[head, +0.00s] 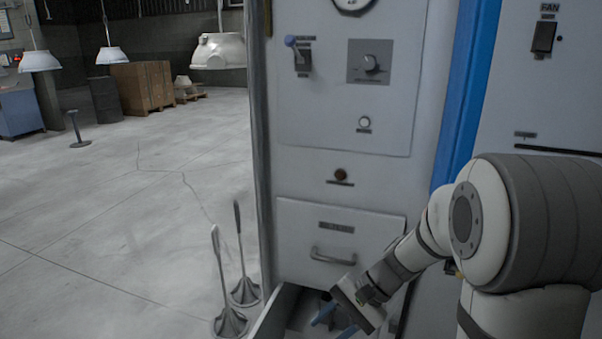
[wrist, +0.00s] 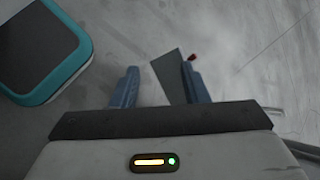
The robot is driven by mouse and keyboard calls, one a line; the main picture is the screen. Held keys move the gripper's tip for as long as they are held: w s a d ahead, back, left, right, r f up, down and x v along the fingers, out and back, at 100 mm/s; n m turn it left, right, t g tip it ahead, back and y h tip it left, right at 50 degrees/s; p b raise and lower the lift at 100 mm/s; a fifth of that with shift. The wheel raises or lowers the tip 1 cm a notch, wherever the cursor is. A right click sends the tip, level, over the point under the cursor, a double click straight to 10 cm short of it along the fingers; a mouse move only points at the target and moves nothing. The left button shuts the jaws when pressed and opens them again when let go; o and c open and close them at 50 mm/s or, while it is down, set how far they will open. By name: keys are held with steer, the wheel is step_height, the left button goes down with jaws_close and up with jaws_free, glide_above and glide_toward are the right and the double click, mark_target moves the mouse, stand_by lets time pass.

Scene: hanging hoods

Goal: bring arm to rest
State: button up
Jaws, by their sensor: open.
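My arm reaches in from the right of the head view, bent down and to the left. My gripper (head: 336,322) points down at the open lower drawer (head: 274,314) of the grey cabinet, with its blue fingers at the drawer's opening. In the wrist view my gripper (wrist: 159,82) has its two blue fingers apart. A dark grey wedge-shaped piece (wrist: 169,74) shows between the fingers, close to the right one, and a small red spot is at that finger's tip. I cannot tell whether the piece touches the finger.
The cabinet front (head: 340,225) has a lever (head: 296,48), a knob (head: 371,63) and a closed drawer with a handle (head: 333,257). Two upright stands (head: 230,322) are left of the cabinet. Hanging hoods (head: 219,51) are further back. Open floor (head: 110,220) lies left.

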steer(key=s+d+r+n+t+h+p, duration=0.2)
steer(key=s+d+r+n+h+p, duration=0.1)
steer(key=s+r, duration=0.3)
steer(key=s+d+r+n+t+h+p, duration=0.2)
steer(key=s+d+r+n+h+p, duration=0.2)
steer(key=r, duration=0.7)
steer(key=shift+s+d+r+t+h+p, duration=0.25)
steer(key=shift+s+d+h+p, duration=0.45)
steer(key=shift+s+d+p, duration=0.35)
steer(key=shift+f, duration=0.1)
steer(key=shift+c, duration=0.5)
steer(key=shift+w, duration=0.1)
